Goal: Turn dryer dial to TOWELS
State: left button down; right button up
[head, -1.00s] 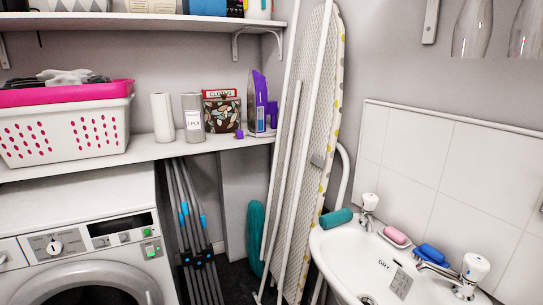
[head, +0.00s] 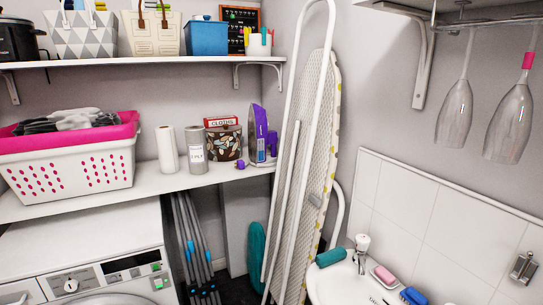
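The white dryer (head: 85,238) stands at the lower left of the head view, its lower part cut off by the frame. The dial's labels are too small to read. Neither of my grippers is in view.
A shelf above the dryer holds a pink and white laundry basket (head: 72,160), paper rolls and a purple iron (head: 258,135). An ironing board (head: 312,150) leans in the corner beside a sink (head: 335,283). Wine glasses (head: 508,120) hang at upper right.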

aim_at(70, 286)
jog(key=u, duration=1.25)
